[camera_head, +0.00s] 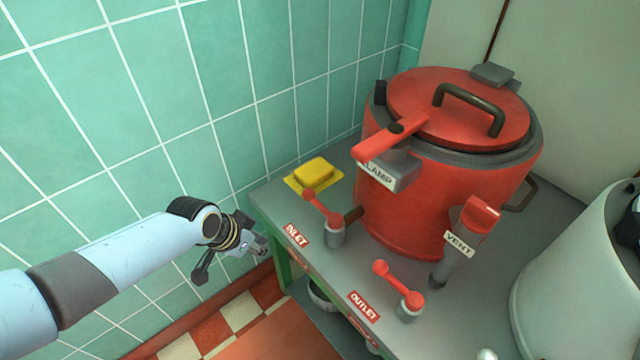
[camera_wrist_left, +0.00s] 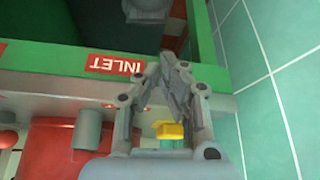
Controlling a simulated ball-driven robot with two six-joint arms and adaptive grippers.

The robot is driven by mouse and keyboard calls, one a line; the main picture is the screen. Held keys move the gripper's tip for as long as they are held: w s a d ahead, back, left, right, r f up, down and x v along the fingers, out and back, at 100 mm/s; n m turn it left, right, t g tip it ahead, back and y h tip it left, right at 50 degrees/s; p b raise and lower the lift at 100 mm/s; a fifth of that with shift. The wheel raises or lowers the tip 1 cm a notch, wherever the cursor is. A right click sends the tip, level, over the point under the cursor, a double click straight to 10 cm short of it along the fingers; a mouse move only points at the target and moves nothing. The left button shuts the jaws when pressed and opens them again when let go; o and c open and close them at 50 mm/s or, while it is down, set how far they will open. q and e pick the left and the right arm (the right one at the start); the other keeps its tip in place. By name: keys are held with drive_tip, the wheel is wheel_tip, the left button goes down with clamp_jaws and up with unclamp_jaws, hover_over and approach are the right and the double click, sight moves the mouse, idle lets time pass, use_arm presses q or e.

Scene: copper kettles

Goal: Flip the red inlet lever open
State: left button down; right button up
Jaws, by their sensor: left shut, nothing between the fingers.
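The red inlet lever (camera_head: 322,207) stands on a grey post (camera_head: 334,237) at the front left of the grey bench, behind the red INLET label (camera_head: 297,235). Its arm slants up to the left, ending in a red knob near the yellow block. My left gripper (camera_head: 258,245) is left of the bench's left corner, apart from the lever. It is shut and empty; its fingers also show in the left wrist view (camera_wrist_left: 172,68), beside the INLET label (camera_wrist_left: 115,65). The lever is hard to make out there. My right gripper is not in view.
A large red kettle (camera_head: 420,205) with CLAMP and VENT handles stands behind the levers. The red outlet lever (camera_head: 397,285) is to the right. A yellow block (camera_head: 314,171) lies behind the inlet lever. The green tiled wall (camera_head: 190,120) runs along the left.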

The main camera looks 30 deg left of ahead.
sight(322, 207)
use_arm(q)
drive_tip(key=w+d+r+m+h, duration=0.1)
drive_tip(key=w+d+r, duration=0.1)
drive_tip(key=w+r, duration=0.2)
drive_tip(key=w+d+r+m+t+h, duration=0.1)
drive_tip(key=w+r+m, duration=0.1)
drive_tip(key=r, duration=0.7)
drive_tip(key=w+d+r+m+t+h+b, duration=0.1)
drive_tip(key=w+d+r, duration=0.1)
drive_tip(key=w+r, duration=0.3)
drive_tip(key=shift+w+d+r, duration=0.3)
drive_tip(key=shift+d+r, duration=0.05)
drive_tip(key=shift+r, duration=0.35)
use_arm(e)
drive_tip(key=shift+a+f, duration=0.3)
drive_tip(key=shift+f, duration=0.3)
use_arm(q)
drive_tip(key=shift+f, duration=0.1)
